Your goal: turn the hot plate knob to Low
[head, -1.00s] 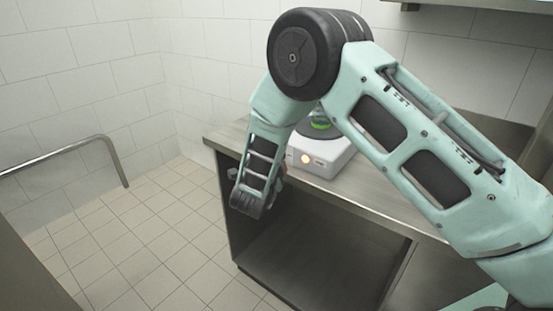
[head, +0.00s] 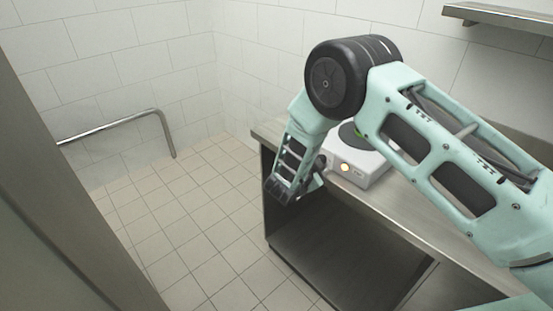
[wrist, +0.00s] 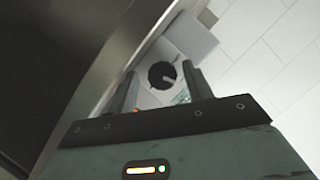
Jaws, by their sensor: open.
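The white hot plate (head: 367,166) sits on the metal counter, partly hidden behind my arm. An orange light glows on its front. In the wrist view its round black knob (wrist: 162,75) faces me, with a pale pointer mark toward the lower right. My gripper (wrist: 158,70) is open, with one finger on each side of the knob in that picture; I cannot tell whether either touches it. In the head view my gripper is small and mostly hidden by my wrist at the hot plate's front left. The setting labels are too small to read.
The steel counter (head: 420,212) has an open dark space below it. Something green stands on the hot plate, mostly hidden by my arm. A wall rail (head: 110,125) is at the left and a shelf (head: 500,16) at the upper right. The tiled floor (head: 175,210) is clear.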

